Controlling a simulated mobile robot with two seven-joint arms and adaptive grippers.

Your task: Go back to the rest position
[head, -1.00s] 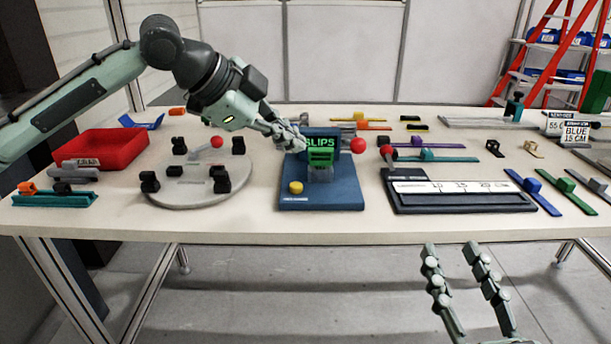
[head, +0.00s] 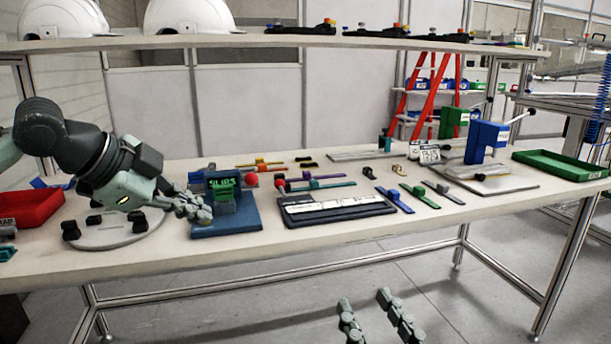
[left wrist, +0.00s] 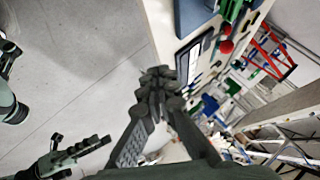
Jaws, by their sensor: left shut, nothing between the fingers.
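The blue fixture (head: 232,218) with a green clips bin stands close to my left gripper. The grey round plate (head: 100,234) and red tray (head: 28,208) are left. A dark board (head: 335,210), coloured strips and a green tray (head: 560,165) lie right. White helmet shells (head: 65,18) sit on the upper shelf.

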